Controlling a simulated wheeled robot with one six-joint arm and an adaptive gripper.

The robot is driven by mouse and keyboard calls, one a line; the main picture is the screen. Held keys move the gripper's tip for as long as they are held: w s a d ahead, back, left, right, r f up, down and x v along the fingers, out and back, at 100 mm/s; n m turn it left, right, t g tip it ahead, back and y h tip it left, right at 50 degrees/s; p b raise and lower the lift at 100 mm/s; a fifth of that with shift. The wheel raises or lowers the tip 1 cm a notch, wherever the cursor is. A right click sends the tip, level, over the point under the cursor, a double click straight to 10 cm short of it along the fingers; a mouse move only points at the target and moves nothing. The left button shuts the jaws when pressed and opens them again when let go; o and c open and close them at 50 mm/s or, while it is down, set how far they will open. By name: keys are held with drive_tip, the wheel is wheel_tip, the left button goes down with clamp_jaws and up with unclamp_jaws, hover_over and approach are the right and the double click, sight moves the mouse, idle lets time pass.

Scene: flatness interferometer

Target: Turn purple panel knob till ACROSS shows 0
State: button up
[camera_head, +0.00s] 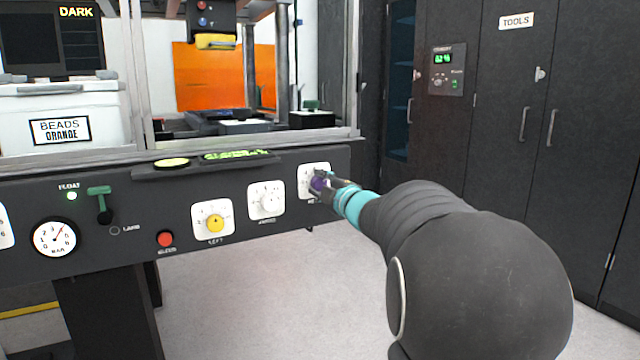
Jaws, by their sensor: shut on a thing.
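The purple knob (318,184) sits on a white dial plate (306,172) at the right end of the dark front panel. My gripper (325,184) reaches in from the right and is shut on the purple knob. The gripper and its teal wrist ring hide much of the knob and plate, so the pointer cannot be read. A green-lit display (237,155) lies on the ledge above the panel; its text is too small to read.
The panel also carries a white knob (266,200), a yellow knob (215,223), a red button (165,239), a green lever (101,205) and a round gauge (55,238). Dark cabinets (570,130) stand at the right. Open floor (270,310) lies below the panel.

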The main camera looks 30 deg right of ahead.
idle(0.3)
drive_tip(key=o, duration=1.2)
drive_tip(key=shift+a, duration=0.1)
drive_tip(key=shift+c, duration=0.2)
drive_tip(key=s, duration=1.2)
drive_tip(key=shift+d+f, duration=0.15)
drive_tip(key=shift+d, duration=0.3)
